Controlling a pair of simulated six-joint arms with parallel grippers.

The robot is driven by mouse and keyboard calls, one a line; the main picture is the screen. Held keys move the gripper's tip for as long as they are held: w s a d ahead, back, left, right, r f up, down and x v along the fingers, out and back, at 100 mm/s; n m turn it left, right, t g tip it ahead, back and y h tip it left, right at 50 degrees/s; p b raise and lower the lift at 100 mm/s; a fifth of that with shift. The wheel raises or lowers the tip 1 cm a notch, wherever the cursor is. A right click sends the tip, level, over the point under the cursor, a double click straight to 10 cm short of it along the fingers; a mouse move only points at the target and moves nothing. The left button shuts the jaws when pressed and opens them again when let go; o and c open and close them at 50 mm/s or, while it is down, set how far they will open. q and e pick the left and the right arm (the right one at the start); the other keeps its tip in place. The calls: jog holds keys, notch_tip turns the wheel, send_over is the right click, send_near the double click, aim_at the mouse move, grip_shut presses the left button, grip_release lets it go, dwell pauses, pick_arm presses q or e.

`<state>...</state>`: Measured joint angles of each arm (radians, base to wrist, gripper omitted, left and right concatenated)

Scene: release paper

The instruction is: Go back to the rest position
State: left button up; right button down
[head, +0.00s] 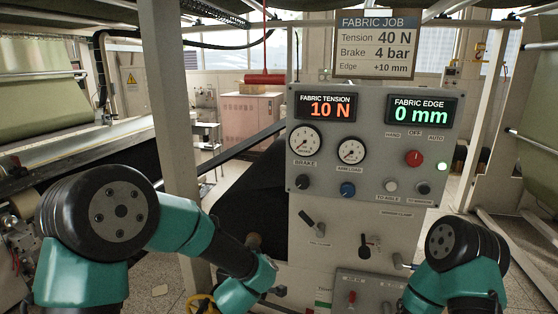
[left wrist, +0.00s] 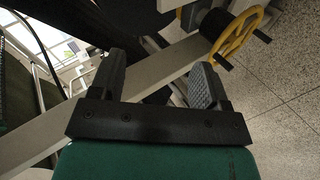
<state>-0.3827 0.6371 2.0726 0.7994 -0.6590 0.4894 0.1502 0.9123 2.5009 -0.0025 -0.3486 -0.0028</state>
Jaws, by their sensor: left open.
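My left gripper (left wrist: 158,85) is open in the left wrist view, with nothing between its two dark fingers. A beige beam and a dark surface lie behind it. In the head view my left arm comes in from the lower left and reaches toward the lower middle, and its gripper is hard to make out there. My right arm shows at the lower right of the head view, and its gripper is out of view. The grey control panel (head: 378,205) stands in front of both arms.
The fabric tension display (head: 326,107) reads 10 N and the fabric edge display (head: 421,111) reads 0 mm. A job sign (head: 376,50) hangs above. A yellow handwheel (left wrist: 238,38) sits near the left gripper. Fabric rolls (head: 40,75) stand at the left; speckled floor (left wrist: 275,110) is open.

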pick_arm(q)
jog(key=s+a+f+m+g, duration=0.25)
jog(key=s+a+f, duration=0.2)
jog(key=f, duration=0.45)
jog(key=s+a+f+m+g+h, duration=0.1)
jog(key=s+a+f+m+g, duration=0.3)
jog(key=s+f, duration=0.5)
jog(key=s+a+f+m+g+h, duration=0.2)
jog(key=s+a+f+m+g, duration=0.2)
jog(key=s+f, duration=0.5)
jog(key=s+a+m, duration=0.1)
jog(key=s, duration=0.2)
jog(key=shift+a, duration=0.15)
